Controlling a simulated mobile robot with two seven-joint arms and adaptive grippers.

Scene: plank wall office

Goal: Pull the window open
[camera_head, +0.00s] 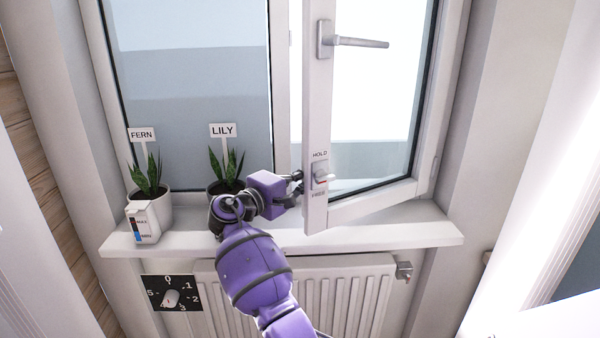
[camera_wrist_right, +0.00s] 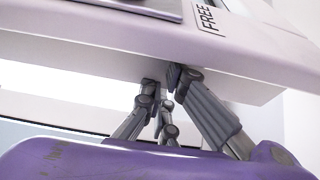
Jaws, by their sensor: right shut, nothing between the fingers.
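The right window sash (camera_head: 317,110) stands ajar, swung inward from the frame, with a gap along its left edge. Its handle (camera_head: 360,42) lies horizontal, pointing right. Low on the sash is a small latch (camera_head: 321,175) between the labels HOLD and FREE. My right gripper (camera_head: 297,187) is shut and empty at the sash's lower left edge. In the right wrist view, the fingertips (camera_wrist_right: 166,80) are up against or very close to the edge of the sash (camera_wrist_right: 120,40); I cannot tell whether they touch. My left gripper is not in view.
Potted plants labelled FERN (camera_head: 150,205) and LILY (camera_head: 226,165) stand on the sill (camera_head: 385,236), left of my gripper. A white container with MAX and MIN marks (camera_head: 148,222) stands by the fern. A radiator (camera_head: 350,295) and a dial (camera_head: 171,298) are below.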

